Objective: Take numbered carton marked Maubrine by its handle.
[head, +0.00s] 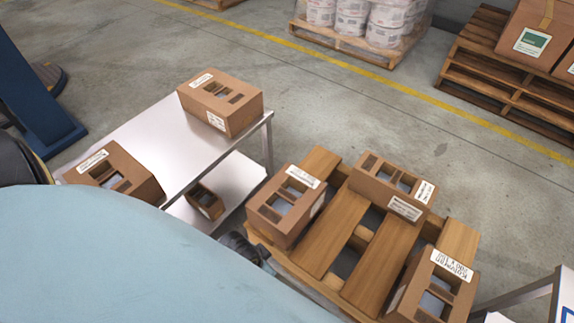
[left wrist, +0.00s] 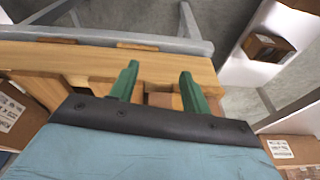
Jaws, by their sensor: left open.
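Several brown cartons with cut-out tops and white labels are in the head view. Three stand on the wooden pallet: one at left (head: 283,208), one at the back (head: 390,186), one at the front right (head: 437,290). Two are on the metal table: one at the back (head: 222,101), one at the front left (head: 115,175). A smaller one sits on the lower shelf (head: 204,201). I cannot read which label says Maubrine. My left gripper (left wrist: 160,68) has its green fingers apart and empty, over the pallet boards; in the head view its fingers are hidden.
The metal table (head: 150,125) stands left of the wooden pallet (head: 335,245), close to it. Another metal frame (head: 520,295) is at the lower right. Loaded pallets stand beyond the yellow line, and the floor (head: 330,100) between is clear.

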